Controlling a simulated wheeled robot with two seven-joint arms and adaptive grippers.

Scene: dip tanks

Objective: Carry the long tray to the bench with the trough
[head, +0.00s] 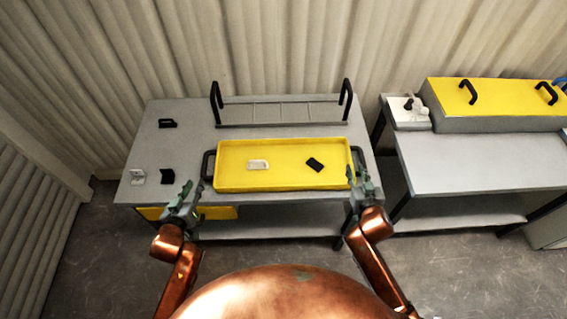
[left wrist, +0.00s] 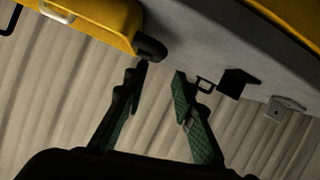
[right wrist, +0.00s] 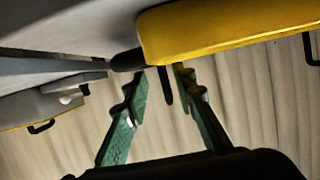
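The long yellow tray (head: 283,187) lies on the left grey bench (head: 190,127), with a black handle at each end. A small white piece (head: 257,165) and a small black piece (head: 314,164) lie in it. My left gripper (head: 183,193) is open and empty, just in front of the tray's left handle (head: 208,164). My right gripper (head: 359,174) is open at the tray's right end; in the right wrist view (right wrist: 160,70) a dark bar shows between its fingers, but contact cannot be told. The right bench (head: 480,165) carries a long yellow-topped grey box (head: 495,97), perhaps the trough.
A grey rack (head: 280,112) with two tall black handles stands behind the tray. Small black and white brackets (head: 138,176) sit at the bench's left. A white fitting (head: 405,112) stands at the right bench's back corner. The front of the right bench is clear. A gap separates the benches.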

